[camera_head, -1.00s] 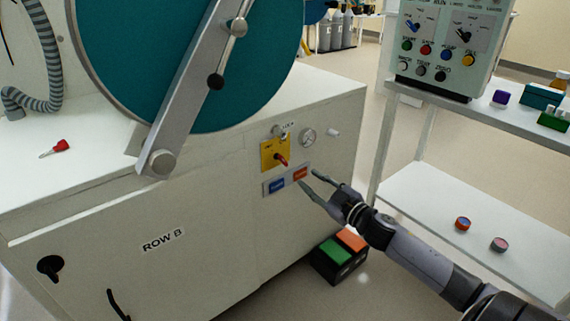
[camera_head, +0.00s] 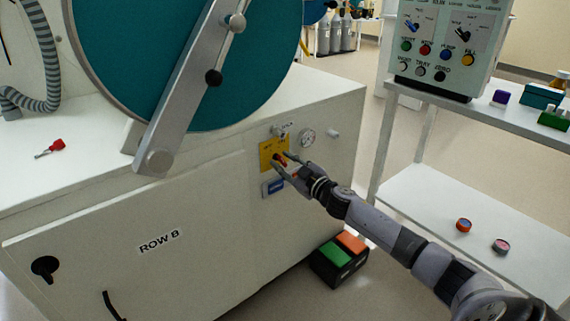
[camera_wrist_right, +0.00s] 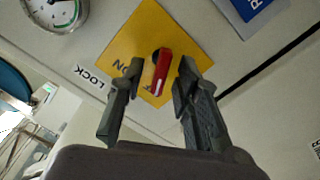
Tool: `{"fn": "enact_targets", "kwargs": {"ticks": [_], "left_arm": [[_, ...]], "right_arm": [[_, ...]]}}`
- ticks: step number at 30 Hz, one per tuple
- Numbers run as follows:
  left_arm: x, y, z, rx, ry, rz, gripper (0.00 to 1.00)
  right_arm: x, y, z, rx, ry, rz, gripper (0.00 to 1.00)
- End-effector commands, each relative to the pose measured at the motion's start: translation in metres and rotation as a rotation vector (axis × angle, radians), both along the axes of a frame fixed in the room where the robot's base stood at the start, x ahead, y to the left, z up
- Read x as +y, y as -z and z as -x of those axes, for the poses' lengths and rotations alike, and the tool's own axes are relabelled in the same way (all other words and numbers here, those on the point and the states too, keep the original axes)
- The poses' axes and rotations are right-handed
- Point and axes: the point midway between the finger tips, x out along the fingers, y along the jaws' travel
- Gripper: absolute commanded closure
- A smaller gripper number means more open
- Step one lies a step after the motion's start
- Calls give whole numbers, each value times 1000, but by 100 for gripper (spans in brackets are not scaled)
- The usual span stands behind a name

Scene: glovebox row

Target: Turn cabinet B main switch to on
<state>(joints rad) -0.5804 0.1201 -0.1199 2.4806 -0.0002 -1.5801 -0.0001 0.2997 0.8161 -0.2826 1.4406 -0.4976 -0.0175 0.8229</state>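The main switch is a red handle (camera_wrist_right: 162,72) on a yellow plate (camera_head: 266,152), on the front of the white cabinet (camera_head: 215,215) labelled ROW B. In the right wrist view the handle stands between the two fingers of my right gripper (camera_wrist_right: 157,80), with a gap showing on each side. The gripper is open, its fingertips just in front of the yellow plate (camera_wrist_right: 140,38). Lettering on the plate is partly hidden by the left finger. My left gripper is not in view.
A green and orange pedal box (camera_head: 338,257) stands on the floor. A shelf cart (camera_head: 470,215) stands at right.

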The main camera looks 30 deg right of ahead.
Motion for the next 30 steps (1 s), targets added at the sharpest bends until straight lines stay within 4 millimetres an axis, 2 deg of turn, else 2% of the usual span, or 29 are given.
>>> {"fn": "enact_targets", "kwargs": {"ticks": [6,19,30], "left_arm": [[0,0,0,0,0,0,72],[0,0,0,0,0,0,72],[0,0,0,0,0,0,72]], "right_arm": [[0,0,0,0,0,0,71],[0,0,0,0,0,-1,100],[0,0,0,1,-1,-3,100]]}}
